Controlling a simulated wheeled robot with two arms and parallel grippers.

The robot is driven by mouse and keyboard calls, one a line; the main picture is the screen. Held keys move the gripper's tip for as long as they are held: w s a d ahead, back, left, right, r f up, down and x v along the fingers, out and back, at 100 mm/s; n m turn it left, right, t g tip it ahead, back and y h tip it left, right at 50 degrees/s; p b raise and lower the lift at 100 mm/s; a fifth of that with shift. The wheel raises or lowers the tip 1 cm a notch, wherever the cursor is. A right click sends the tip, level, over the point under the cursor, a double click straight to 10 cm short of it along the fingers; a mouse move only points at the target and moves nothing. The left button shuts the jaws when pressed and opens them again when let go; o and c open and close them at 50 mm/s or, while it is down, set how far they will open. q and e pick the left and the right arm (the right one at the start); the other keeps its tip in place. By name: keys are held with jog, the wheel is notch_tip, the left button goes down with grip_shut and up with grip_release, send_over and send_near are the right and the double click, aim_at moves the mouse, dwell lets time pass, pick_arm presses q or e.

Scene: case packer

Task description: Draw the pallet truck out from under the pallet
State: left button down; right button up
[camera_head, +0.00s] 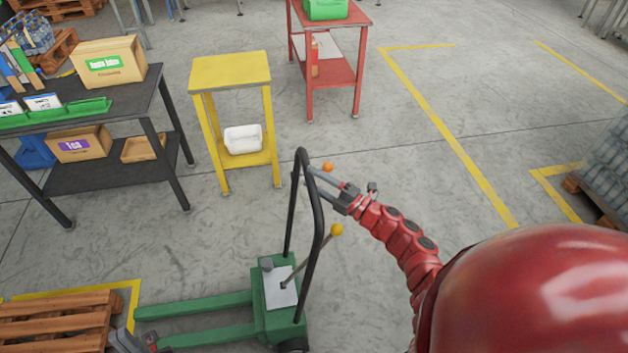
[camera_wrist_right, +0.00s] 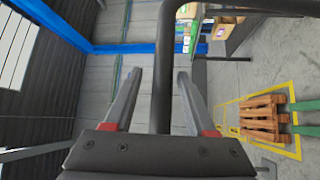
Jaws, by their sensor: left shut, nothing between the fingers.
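The green pallet truck (camera_head: 268,318) stands on the floor, its two forks pointing left. The fork tips show just right of the wooden pallet (camera_head: 50,325), apart from it. In the right wrist view, the pallet (camera_wrist_right: 262,118) lies beside the forks (camera_wrist_right: 306,106). The truck's black looped handle (camera_head: 318,225) rises upright. My right gripper (camera_head: 314,180) is at the handle's upper part. In its wrist view, the open fingers stand either side of the black bar (camera_wrist_right: 165,70), with gaps. My left gripper (camera_head: 120,338) is shut and empty at the bottom edge, near the pallet and forks.
A yellow stand (camera_head: 230,72) with a white bin, a dark table (camera_head: 125,95) with boxes and a red cart (camera_head: 345,75) stand beyond the truck. A wrapped load (camera_head: 605,165) is at right. Floor between cart and load is clear.

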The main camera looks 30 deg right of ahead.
jog(key=shift+s+d, duration=0.1)
jog(key=shift+d, duration=0.1)
jog(key=shift+f, duration=0.1)
jog(key=b+v, duration=0.4)
jog(key=v, duration=1.3)
jog(key=shift+s, duration=0.25)
